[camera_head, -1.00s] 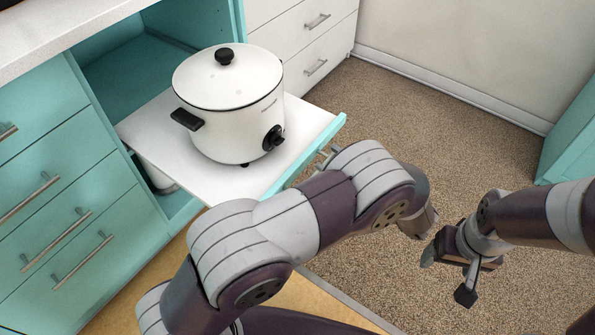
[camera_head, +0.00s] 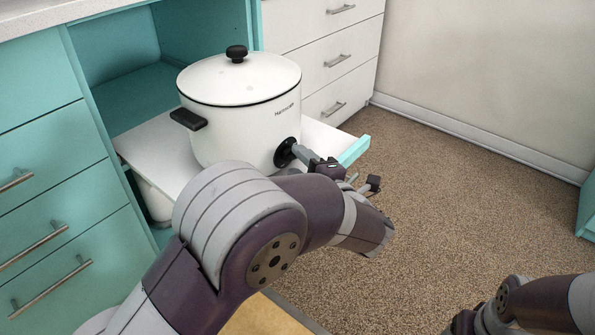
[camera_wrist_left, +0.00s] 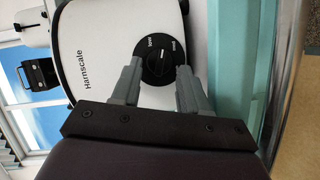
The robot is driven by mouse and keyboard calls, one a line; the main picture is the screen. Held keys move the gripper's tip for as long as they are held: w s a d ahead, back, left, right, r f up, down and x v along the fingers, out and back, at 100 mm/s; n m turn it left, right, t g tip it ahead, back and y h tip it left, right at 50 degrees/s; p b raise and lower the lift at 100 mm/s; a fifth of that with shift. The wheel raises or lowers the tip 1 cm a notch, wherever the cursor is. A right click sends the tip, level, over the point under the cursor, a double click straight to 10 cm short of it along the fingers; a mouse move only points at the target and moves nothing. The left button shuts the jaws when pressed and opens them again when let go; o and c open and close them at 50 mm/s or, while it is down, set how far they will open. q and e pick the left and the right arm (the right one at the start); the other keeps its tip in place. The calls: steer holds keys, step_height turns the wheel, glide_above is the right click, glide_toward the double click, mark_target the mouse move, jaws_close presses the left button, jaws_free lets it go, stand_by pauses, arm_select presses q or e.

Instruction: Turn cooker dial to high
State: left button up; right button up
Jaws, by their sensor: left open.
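The white slow cooker (camera_head: 235,115) with a black-knobbed lid stands on a pulled-out white shelf (camera_head: 150,150). Its round black dial (camera_head: 284,153) is low on the front right side. My left gripper (camera_head: 300,152) reaches the dial from the right, and its finger covers part of it. In the left wrist view the two grey fingers (camera_wrist_left: 158,80) are open, with tips at either side of the dial (camera_wrist_left: 160,60); contact is unclear. The words "low" and "high" or similar show sideways on the dial plate. My right gripper (camera_head: 468,322) is at the bottom right, mostly cut off.
Teal drawers (camera_head: 50,215) with bar handles stand at the left. White drawers (camera_head: 335,60) are behind the cooker. The shelf's teal front edge (camera_head: 355,150) lies close to my left gripper. Carpeted floor (camera_head: 460,200) at the right is open.

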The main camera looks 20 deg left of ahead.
arm_select(q)
steer(key=shift+w+a, duration=0.45)
steer(key=shift+a, duration=0.1)
